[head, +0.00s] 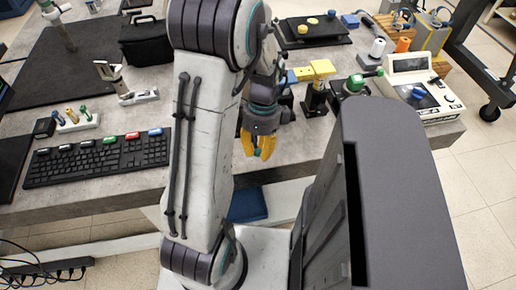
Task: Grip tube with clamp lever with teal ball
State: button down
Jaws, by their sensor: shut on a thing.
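My gripper (257,146), with yellow fingers, points down near the front edge of the grey table (290,150), right of my arm. Its fingers are close together. A small teal ball (257,153) shows between the fingertips, and my gripper is shut on this piece. The tube and clamp lever that go with the ball cannot be made out; the fingers and my arm hide much of that area. I cannot tell whether the piece touches the table.
A keyboard (98,157) with several coloured pieces on it lies at left. A black bag (145,42) and a metal clamp stand (113,75) are behind it. At right stand a yellow-topped fixture (322,69), a green-topped device (355,83) and a white instrument (410,64).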

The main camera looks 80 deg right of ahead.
jog(key=c, duration=1)
grip_release()
jog(key=shift+c, duration=0.2)
notch_tip(320, 180, up, 12)
jog(key=d, duration=0.2)
jog(key=shift+s+d+f, duration=0.15)
jog(key=shift+s, duration=0.05)
jog(key=shift+c, duration=0.2)
